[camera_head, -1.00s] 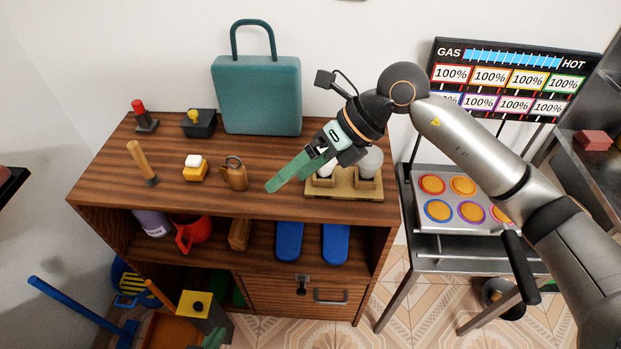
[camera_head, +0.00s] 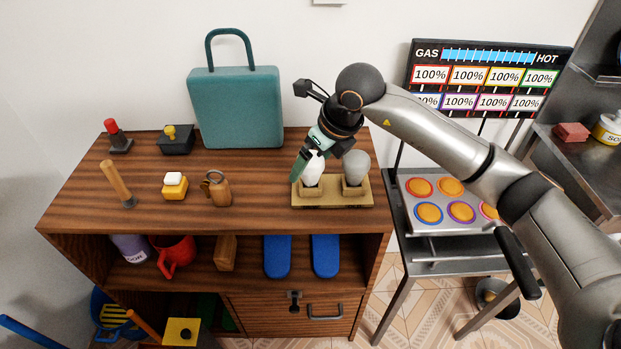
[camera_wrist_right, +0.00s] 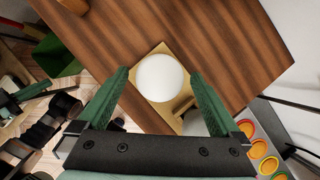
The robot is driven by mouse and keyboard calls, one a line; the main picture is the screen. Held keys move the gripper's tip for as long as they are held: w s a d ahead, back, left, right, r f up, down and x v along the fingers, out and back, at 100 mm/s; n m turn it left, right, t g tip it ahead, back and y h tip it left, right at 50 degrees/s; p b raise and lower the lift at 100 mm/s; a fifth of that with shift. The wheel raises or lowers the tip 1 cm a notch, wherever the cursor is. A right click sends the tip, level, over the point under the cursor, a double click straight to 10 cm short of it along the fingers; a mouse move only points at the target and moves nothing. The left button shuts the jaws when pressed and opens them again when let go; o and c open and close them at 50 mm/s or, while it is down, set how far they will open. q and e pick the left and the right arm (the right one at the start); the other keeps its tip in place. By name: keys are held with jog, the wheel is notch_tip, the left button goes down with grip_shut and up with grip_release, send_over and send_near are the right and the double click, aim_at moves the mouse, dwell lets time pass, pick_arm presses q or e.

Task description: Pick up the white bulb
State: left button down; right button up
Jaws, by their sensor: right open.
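The white bulb (camera_head: 313,170) stands upright in the left socket of a tan two-socket holder (camera_head: 332,201) on the wooden cabinet top. A grey bulb (camera_head: 356,168) stands in the right socket. My right gripper (camera_head: 304,167) is open, pointing down at the white bulb, with one green finger at its left side and partly hiding it. In the right wrist view the white bulb (camera_wrist_right: 160,77) shows round between the two spread fingers of my right gripper (camera_wrist_right: 164,84), with a gap on each side.
A teal case (camera_head: 235,108) stands at the back of the wooden cabinet (camera_head: 258,182). A stove (camera_head: 450,205) stands right. The cabinet top between mug and holder is clear.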

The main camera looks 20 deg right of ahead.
jog(key=x, duration=0.4)
jog(key=shift+w+a+f, duration=0.1)
jog(key=shift+w+f, duration=0.05)
jog(key=shift+f, duration=0.05)
jog(key=shift+c, duration=0.2)
jog(key=c, duration=1.3)
jog(key=shift+r, duration=0.1)
jog(key=shift+c, duration=0.2)
